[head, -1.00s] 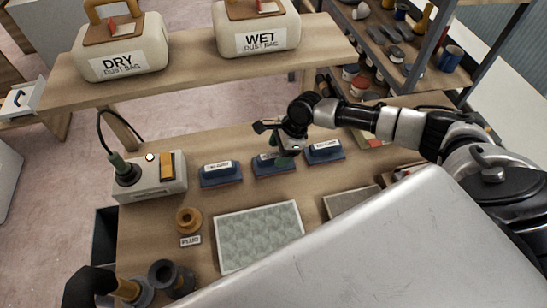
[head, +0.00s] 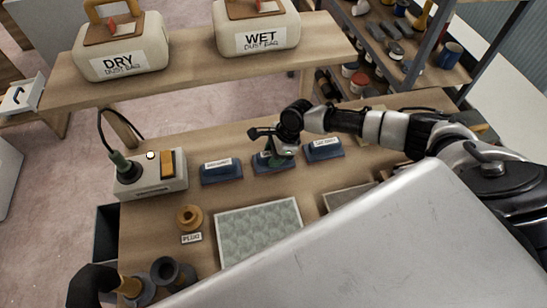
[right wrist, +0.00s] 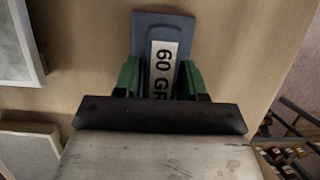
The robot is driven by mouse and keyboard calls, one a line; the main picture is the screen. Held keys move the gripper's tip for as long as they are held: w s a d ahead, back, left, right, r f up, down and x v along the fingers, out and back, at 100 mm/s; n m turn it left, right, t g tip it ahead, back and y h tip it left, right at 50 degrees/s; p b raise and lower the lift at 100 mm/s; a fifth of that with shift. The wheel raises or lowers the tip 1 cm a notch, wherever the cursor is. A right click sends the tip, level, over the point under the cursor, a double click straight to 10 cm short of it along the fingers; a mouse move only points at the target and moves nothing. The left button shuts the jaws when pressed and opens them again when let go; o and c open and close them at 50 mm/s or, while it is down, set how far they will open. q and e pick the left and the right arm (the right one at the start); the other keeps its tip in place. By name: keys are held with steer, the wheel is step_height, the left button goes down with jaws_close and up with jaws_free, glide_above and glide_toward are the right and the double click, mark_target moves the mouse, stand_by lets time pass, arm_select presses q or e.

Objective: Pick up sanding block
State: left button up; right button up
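Three blue sanding blocks with white labels stand in a row on the workbench: a left one (head: 221,171), a middle one (head: 273,164) and a right one (head: 323,150). My right gripper (head: 275,154) is down at the middle block. In the right wrist view, its green fingers (right wrist: 162,78) are apart on either side of the block (right wrist: 163,28), whose label reads "60 GR", the rest being hidden. Blue surface shows between the label and the fingers, and I see no clear grip. My left gripper is not in view.
A switch box (head: 150,178) with a cable stands left of the blocks. A patterned pale panel (head: 258,232) lies in front, with a brown ring (head: 189,217) beside it. A raised shelf (head: 200,73) holding two dust bags runs behind.

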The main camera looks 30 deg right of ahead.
mark_target(269, 153)
steer(key=c, duration=0.6)
steer(key=shift+r, duration=0.65)
step_height(269, 153, up, 3)
steer(key=shift+b, duration=0.65)
steer(key=s+d+r+b, duration=0.2)
steer(key=s+d+r, duration=0.5)
steer(key=s+d, duration=0.1)
steer(key=shift+s, duration=0.15)
steer(key=shift+d, duration=0.1)
